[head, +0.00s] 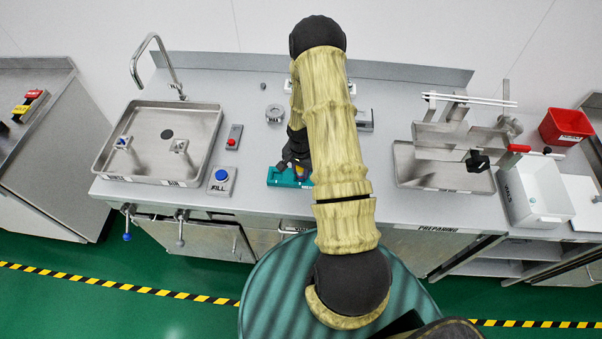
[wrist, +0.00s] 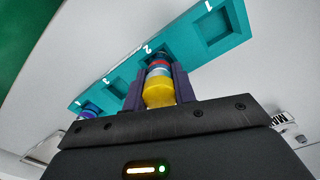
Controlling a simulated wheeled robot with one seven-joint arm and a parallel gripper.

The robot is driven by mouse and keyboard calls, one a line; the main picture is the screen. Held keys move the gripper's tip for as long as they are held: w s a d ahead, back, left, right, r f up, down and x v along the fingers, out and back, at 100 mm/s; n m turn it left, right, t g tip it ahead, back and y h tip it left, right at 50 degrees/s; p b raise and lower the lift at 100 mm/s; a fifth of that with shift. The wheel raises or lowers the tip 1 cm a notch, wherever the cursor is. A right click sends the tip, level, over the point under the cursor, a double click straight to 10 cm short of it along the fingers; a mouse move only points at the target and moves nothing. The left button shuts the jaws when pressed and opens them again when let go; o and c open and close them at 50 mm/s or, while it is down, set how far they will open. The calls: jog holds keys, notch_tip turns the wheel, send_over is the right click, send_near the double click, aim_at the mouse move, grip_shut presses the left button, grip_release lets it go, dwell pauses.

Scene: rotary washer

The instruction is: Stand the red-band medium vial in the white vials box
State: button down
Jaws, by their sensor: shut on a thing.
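In the wrist view my gripper (wrist: 158,80) is shut on a vial (wrist: 159,92) with a yellow end and reddish and pale bands. Its far end is at the slot marked 2 of the teal rack (wrist: 215,58); I cannot tell whether it is seated there or just clear of it. In the head view the teal rack (head: 281,178) lies at the counter's front edge, with my gripper (head: 297,165) over it, mostly hidden by my arm. The white vials box (head: 512,203) stands at the right end of the counter, with a small pale blue-green item inside.
A blue-topped item (wrist: 88,111) sits in the rack's far-left part. A metal tray with a rack frame (head: 445,180) lies left of the white box. A red bin (head: 565,127) stands behind it. The sink (head: 160,145) is at the left.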

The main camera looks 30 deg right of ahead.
notch_tip(320, 180, up, 10)
jog(key=b, duration=0.3)
dwell(0.4)
dwell(0.5)
